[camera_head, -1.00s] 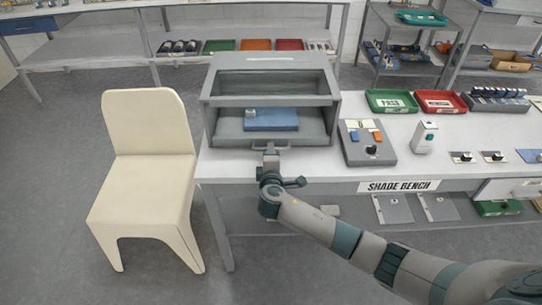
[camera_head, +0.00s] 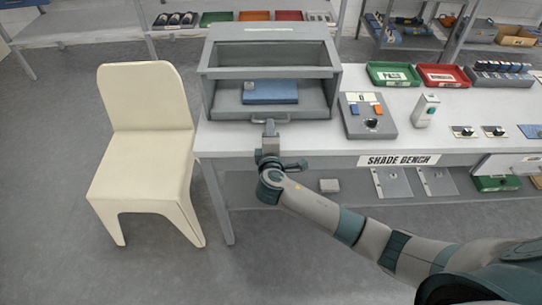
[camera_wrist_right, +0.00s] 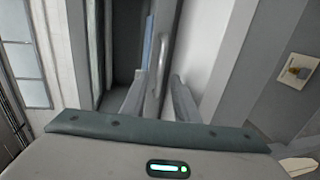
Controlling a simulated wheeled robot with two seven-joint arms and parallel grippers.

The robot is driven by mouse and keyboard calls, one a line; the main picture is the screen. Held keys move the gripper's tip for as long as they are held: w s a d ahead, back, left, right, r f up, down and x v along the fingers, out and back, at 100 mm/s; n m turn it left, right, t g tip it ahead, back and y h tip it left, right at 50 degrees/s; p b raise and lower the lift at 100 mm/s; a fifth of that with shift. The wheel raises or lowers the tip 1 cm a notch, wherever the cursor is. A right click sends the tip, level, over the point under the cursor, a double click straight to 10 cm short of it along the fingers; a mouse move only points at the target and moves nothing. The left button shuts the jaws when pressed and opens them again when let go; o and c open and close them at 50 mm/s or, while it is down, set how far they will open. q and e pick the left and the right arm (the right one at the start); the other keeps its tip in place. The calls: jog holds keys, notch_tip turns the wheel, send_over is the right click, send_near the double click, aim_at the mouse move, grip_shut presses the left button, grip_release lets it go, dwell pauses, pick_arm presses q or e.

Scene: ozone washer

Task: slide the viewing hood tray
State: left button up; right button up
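The grey viewing hood (camera_head: 210,92) stands on the bench, with an open front. Its tray (camera_head: 235,111) lies inside at the bottom, holding a flat blue block (camera_head: 270,91) with a small pale piece (camera_head: 249,86) on it. A bar handle (camera_head: 284,121) is on the tray's front and also shows in the right wrist view (camera_wrist_right: 162,52). My right gripper (camera_head: 270,126) is at this handle. In the wrist view its fingers (camera_wrist_right: 158,100) are apart, one on each side of the bar, with gaps visible. My left gripper is out of view.
A control box (camera_head: 368,125) with buttons and a knob stands right of the hood. Green (camera_head: 393,80) and red (camera_head: 441,82) trays lie farther right. A cream chair (camera_head: 146,140) stands left of the bench. The bench top (camera_head: 320,136) before the hood is narrow and clear.

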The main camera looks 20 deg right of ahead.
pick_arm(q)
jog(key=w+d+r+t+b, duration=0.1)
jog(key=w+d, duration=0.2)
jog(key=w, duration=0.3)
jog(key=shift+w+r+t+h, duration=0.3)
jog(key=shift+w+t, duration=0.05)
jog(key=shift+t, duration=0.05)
pick_arm(e)
jog(key=v, duration=1.2)
jog(key=shift+s, duration=0.25)
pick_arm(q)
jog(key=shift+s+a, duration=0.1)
pick_arm(e)
jog(key=shift+a, duration=0.1)
jog(key=s+f+m+g+y, duration=0.1)
jog(key=s+f+g+y, duration=0.2)
jog(key=f, duration=1.4)
jog(key=s+f+m+g+y, duration=0.1)
jog(key=s+f+m+g, duration=0.3)
jog(key=f, duration=1.3)
jog(key=s+d+f+m+g, duration=0.1)
jog(key=s+f+m, duration=0.2)
jog(key=s+f, duration=0.8)
jog(key=s+d+f+m+g+y, duration=0.1)
jog(key=s+f+m, duration=0.3)
jog(key=s+f, duration=0.6)
jog(key=s+d+g, duration=0.1)
jog(key=s, duration=0.7)
jog(key=shift+s+f, duration=0.35)
jog(key=shift+f, duration=0.05)
